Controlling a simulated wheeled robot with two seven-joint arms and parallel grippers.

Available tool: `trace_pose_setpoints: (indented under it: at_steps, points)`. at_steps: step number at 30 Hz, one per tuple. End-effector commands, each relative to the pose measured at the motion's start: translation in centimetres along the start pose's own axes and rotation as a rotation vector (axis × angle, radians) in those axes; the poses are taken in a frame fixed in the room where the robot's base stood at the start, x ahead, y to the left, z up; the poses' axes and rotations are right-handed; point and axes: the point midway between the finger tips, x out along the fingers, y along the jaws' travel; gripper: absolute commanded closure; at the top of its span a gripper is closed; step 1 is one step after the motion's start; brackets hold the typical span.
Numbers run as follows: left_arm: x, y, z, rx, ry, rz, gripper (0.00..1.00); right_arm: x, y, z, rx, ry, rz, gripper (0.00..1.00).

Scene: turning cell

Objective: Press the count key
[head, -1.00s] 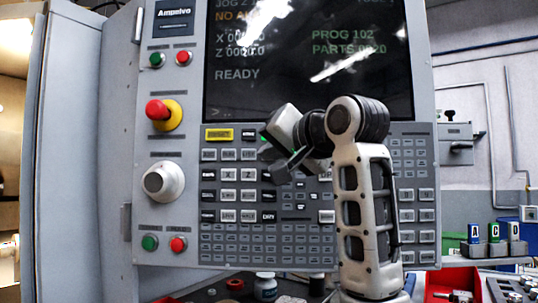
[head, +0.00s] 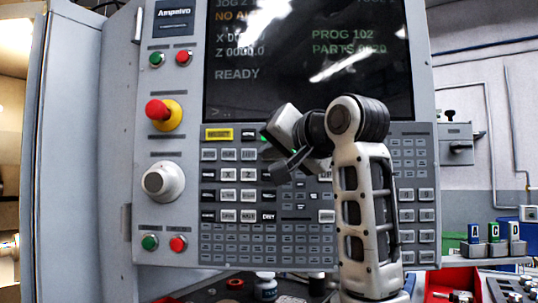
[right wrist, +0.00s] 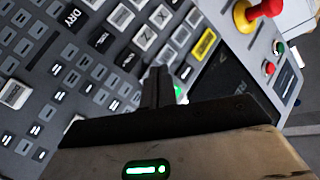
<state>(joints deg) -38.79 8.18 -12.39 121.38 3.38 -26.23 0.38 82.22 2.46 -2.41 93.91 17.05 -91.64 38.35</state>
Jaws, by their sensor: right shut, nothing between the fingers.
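The control panel's keypad (head: 232,243) is upright in front of me, with several rows of grey and black keys. I cannot read which one is the count key; some keys are hidden behind my right arm. My right gripper (head: 278,172) is shut and empty, its fingertips close in front of the upper middle keys. In the right wrist view the shut fingers (right wrist: 158,74) point at the keypad (right wrist: 85,75); I cannot tell if they touch. The screen (head: 300,90) reads READY, PROG 102 and PARTS 0020. My left gripper is not in view.
A yellow key (head: 219,134) sits at the keypad's upper left. A red emergency button (head: 158,110), a white knob (head: 163,181) and green and red buttons line the panel's left side. A red bin (head: 452,281) and small bottles stand below.

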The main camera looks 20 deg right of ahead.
Motion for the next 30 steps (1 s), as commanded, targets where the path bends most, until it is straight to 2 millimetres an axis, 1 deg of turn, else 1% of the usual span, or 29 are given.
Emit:
trace_pose_setpoints:
  at_steps: [8,18,30]
  points:
    - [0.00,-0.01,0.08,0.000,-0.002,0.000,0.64,0.01,0.00,0.00,0.000,0.000,0.000,1.00]
    - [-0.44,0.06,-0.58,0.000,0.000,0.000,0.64,0.66,0.33,-0.43,0.000,0.000,0.000,1.00]
    - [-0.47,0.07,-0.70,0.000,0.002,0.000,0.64,0.73,0.40,-0.41,0.000,0.000,0.000,1.00]
